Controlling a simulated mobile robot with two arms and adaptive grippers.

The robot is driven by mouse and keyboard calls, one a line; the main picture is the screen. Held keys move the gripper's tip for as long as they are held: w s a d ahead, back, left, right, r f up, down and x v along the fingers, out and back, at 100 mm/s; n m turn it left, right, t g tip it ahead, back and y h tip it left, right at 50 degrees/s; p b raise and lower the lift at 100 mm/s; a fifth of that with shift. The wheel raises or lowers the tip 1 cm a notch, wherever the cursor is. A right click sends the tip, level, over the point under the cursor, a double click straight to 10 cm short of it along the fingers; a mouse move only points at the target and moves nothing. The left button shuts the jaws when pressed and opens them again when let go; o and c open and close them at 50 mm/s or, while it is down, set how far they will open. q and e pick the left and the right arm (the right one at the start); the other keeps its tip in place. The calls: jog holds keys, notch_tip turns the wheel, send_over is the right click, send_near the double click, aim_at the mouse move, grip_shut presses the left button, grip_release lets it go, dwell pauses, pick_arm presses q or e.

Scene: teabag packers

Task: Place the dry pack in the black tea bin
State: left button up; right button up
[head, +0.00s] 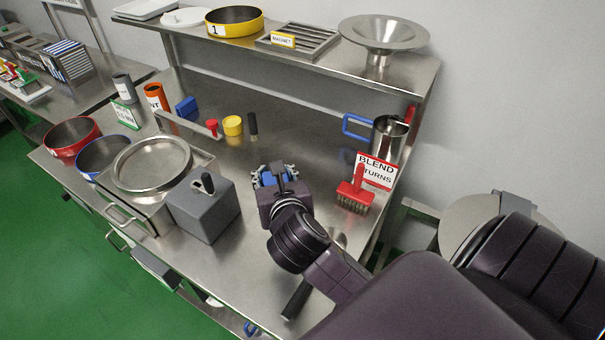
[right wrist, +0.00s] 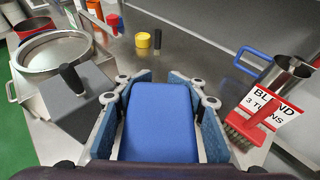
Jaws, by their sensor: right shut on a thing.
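My right gripper (head: 270,178) is shut on a blue pack, which I take to be the dry pack. In the right wrist view the blue pack (right wrist: 160,120) is a smooth rounded block between the two blue-padded fingers of the right gripper (right wrist: 158,112). It is above the middle of the steel bench. No container is readable as the black tea bin. A bin with a round steel lid (head: 152,165) stands on the left of the bench, beside a grey box with a black handle (head: 203,208). My left gripper is not in view.
A red brush (head: 355,190) and a "BLEND" sign (head: 377,170) are right of the gripper, near a steel jug with a blue handle (head: 388,138). A yellow pot (head: 233,125) and blue block (head: 187,107) stand behind. Red (head: 73,138) and blue-rimmed (head: 104,155) round containers are at left.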

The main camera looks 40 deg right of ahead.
notch_tip(320, 180, down, 15)
jog(key=shift+w+r+b, duration=0.1)
jog(key=shift+w+b, duration=0.05)
jog(key=shift+b, duration=0.6)
jog(key=shift+f, duration=0.6)
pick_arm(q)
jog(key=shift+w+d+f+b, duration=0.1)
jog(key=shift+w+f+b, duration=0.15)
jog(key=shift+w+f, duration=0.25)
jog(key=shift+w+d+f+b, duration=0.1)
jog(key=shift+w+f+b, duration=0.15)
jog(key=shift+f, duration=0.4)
pick_arm(e)
jog(key=shift+f, duration=1.95)
jog(key=shift+f, duration=0.15)
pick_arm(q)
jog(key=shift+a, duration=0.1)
pick_arm(e)
jog(key=o, duration=1.4)
